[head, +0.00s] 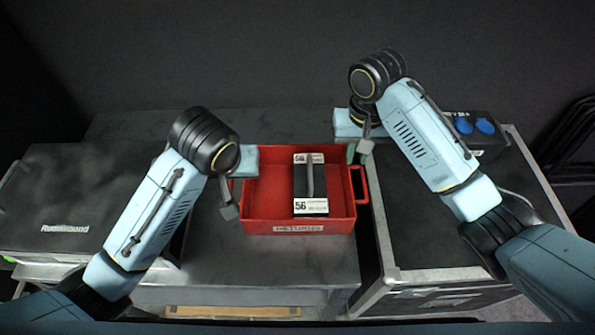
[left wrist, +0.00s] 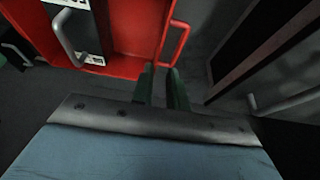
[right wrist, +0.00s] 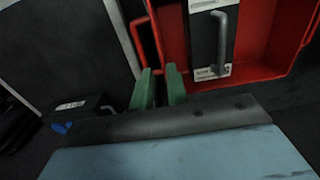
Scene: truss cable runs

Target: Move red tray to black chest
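The red tray (head: 260,212) sits on the dark grey bench between two black cases. It holds a black and white box (head: 310,180) with a grey handle on top. My left gripper (head: 229,198) is at the tray's left side. In the left wrist view, a red tray handle (left wrist: 181,38) lies just beyond its parted green fingers (left wrist: 163,80). My right gripper (head: 358,150) is by the tray's right side, above its handle (head: 361,186). In the right wrist view, its green fingers (right wrist: 160,82) are parted near that handle. Both grippers look empty; contact is unclear.
A black case with lettering (head: 50,195) stands at the left. A black case with metal edges (head: 425,225) stands at the right, its top mostly clear. A dark box with blue round caps (head: 483,128) stands at that case's back. Black folded frames are at far right.

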